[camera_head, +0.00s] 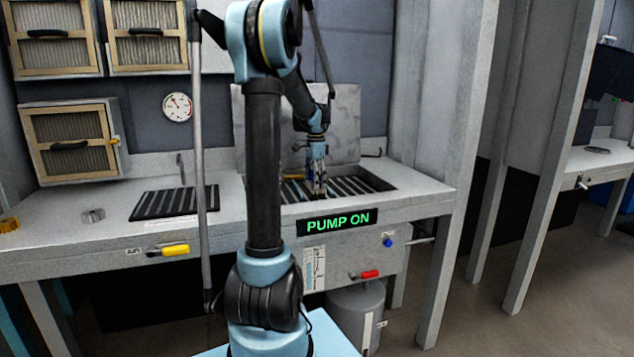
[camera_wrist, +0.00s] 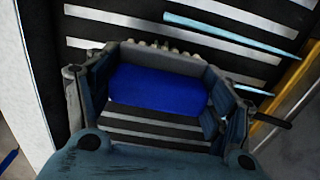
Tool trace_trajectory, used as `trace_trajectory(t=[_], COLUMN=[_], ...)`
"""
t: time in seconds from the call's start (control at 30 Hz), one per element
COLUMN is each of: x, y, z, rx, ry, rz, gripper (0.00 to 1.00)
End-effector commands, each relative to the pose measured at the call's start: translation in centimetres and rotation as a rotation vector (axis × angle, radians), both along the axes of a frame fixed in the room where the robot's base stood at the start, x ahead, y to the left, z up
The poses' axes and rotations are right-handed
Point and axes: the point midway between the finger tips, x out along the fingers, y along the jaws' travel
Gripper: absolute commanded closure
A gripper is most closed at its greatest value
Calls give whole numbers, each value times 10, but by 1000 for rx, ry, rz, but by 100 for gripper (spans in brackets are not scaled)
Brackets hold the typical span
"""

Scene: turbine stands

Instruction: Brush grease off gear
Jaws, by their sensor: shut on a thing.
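My gripper (camera_head: 318,190) reaches down over the slatted basin of the wash bench (camera_head: 425,193). In the wrist view my gripper (camera_wrist: 155,95) is shut on a blue block, which looks like the brush (camera_wrist: 150,88). A row of pale tufts shows along its far edge, above dark slats. No gear can be made out for certain. A small grey metal part (camera_head: 93,215) and a brass-coloured part (camera_head: 9,223) lie on the counter at the left. I cannot tell whether either is the gear.
A green-lit sign (camera_head: 336,221) on the bench front reads PUMP ON. A dark slatted mat (camera_head: 172,203) lies left of the basin. Pale blue streaks (camera_wrist: 230,36) cross the slats in the wrist view. A yellow handle (camera_head: 174,250) and a red handle (camera_head: 370,274) stick out in front.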

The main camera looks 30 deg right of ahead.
Motion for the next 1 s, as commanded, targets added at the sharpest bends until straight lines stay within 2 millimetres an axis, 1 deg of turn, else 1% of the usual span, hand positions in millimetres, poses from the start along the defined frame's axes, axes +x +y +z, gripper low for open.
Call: trace_trajectory(t=[0.1, 0.17, 0.6, 0.67, 0.7, 0.73, 0.77, 1.0], x=[1, 1, 5, 6, 5, 5, 6, 7], y=[11, 15, -16, -14, -13, -12, -12, -10], z=[0, 0, 0, 4, 16, 23, 24, 45], rx=[0, 0, 0, 0, 0, 0, 0, 0], ry=[0, 0, 0, 0, 0, 0, 0, 0], rz=[2, 1, 15, 17, 17, 18, 18, 22], gripper=[56, 56, 56, 56, 56, 56, 56, 56])
